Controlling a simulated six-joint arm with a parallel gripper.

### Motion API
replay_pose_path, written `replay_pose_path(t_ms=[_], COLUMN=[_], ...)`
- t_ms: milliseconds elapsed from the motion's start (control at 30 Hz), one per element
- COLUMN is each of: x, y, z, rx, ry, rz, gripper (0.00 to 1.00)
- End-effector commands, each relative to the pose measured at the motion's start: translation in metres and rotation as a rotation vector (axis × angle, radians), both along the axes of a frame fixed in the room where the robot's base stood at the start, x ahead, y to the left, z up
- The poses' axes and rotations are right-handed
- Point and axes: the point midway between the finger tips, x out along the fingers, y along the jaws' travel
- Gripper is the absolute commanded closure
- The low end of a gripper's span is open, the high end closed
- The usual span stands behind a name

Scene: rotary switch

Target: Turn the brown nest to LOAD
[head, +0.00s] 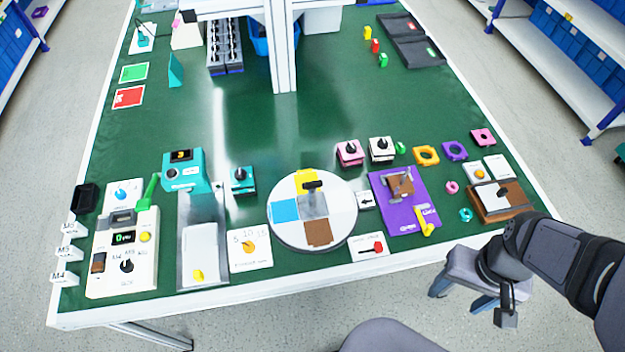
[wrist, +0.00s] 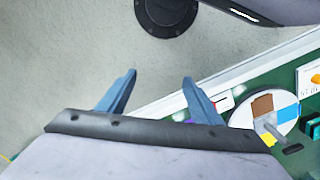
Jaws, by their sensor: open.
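A round white turntable (head: 283,238) lies at the table's front middle. Its brown nest (head: 319,232) is at the front, nearest the table edge. The blue nest (head: 284,211) is on the left and the yellow nest (head: 304,177) at the back. A grey post with a black handle (head: 316,185) stands at its centre. A small arrow card (head: 366,200) sits at the turntable's right; its lettering is unreadable. My gripper (head: 460,298) is open and empty, off the table's front edge, right of the turntable. The wrist view shows the open fingers (wrist: 158,78) and the brown nest (wrist: 262,105) beyond them.
A purple board (head: 392,222) with a brown block stands right of the turntable. A card with a red slider (head: 370,247) lies in front of it. A dial card (head: 249,247) is on the left. The green table middle is clear.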

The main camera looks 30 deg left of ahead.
Motion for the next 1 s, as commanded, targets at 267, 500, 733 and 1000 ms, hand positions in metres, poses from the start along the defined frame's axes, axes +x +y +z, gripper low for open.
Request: replay_pose_path(t_ms=[267, 500, 733, 1000], x=[-0.028, 0.000, 0.027, 0.081], y=[0.078, 0.206, 0.315, 0.391], z=[-0.012, -0.020, -0.013, 0.051], rx=[-0.061, -0.067, -0.029, 0.057], ry=[0.166, 0.121, 0.039, -0.089], rz=[0.389, 0.689, 0.782, 0.716], gripper=[0.41, 0.41, 0.41, 0.41])
